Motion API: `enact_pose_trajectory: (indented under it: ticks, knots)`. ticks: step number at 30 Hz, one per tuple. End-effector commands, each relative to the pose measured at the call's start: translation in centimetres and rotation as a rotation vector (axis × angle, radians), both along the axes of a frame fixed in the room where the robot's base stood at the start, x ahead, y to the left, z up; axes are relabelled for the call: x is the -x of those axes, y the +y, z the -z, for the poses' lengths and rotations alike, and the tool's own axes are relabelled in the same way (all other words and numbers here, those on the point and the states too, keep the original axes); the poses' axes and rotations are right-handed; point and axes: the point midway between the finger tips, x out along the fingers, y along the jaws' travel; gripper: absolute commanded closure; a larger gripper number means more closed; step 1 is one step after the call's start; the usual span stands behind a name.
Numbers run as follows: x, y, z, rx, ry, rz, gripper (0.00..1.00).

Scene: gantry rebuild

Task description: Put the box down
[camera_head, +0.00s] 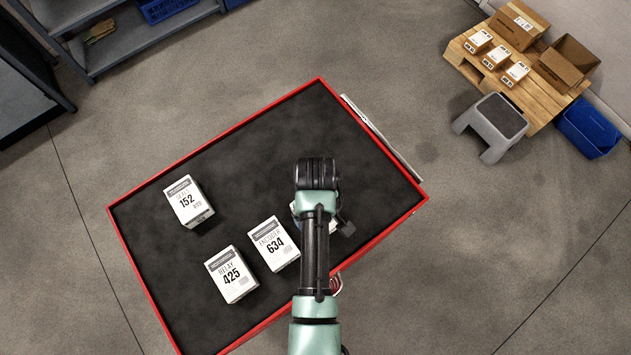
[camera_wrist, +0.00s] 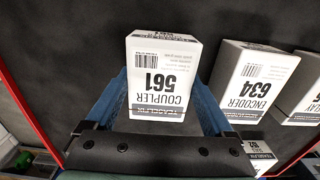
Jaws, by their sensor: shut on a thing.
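A white box labelled Coupler 561 (camera_wrist: 162,75) is between the two blue fingers of my gripper (camera_wrist: 163,92), which is shut on it in the wrist view. In the head view my arm covers most of this box. I cannot tell whether its underside touches the dark top of the red-edged cart (camera_head: 262,128) or hangs just above it. The white Encoder 634 box (camera_head: 272,244) stands close to the left of my gripper in the head view; in the wrist view it is to the right (camera_wrist: 252,80), apart from the held box.
Relay 425 (camera_head: 231,274) and Seal 152 (camera_head: 188,202) boxes stand on the cart's left part. The cart's upper middle is clear. A pallet (camera_head: 468,62) with boxes, a grey step stool (camera_head: 497,122) and a blue bin (camera_head: 588,128) are on the floor at upper right.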

Motion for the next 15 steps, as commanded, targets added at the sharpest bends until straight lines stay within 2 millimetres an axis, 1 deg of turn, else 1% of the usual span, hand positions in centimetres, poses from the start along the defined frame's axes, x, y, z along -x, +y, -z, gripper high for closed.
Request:
enact_pose_trajectory:
  ticks: [5,6,7,8,15]
  knots:
    - [-0.05,0.00,0.35,0.000,-0.001,0.000,0.86]
    - [-0.01,0.00,0.31,0.000,0.000,0.000,0.07]
    - [-0.01,0.00,0.29,0.000,0.000,0.000,0.02]
    - [-0.01,0.00,0.28,0.000,0.000,0.000,0.00]
    - [-0.01,0.00,0.12,0.000,0.000,0.000,0.00]
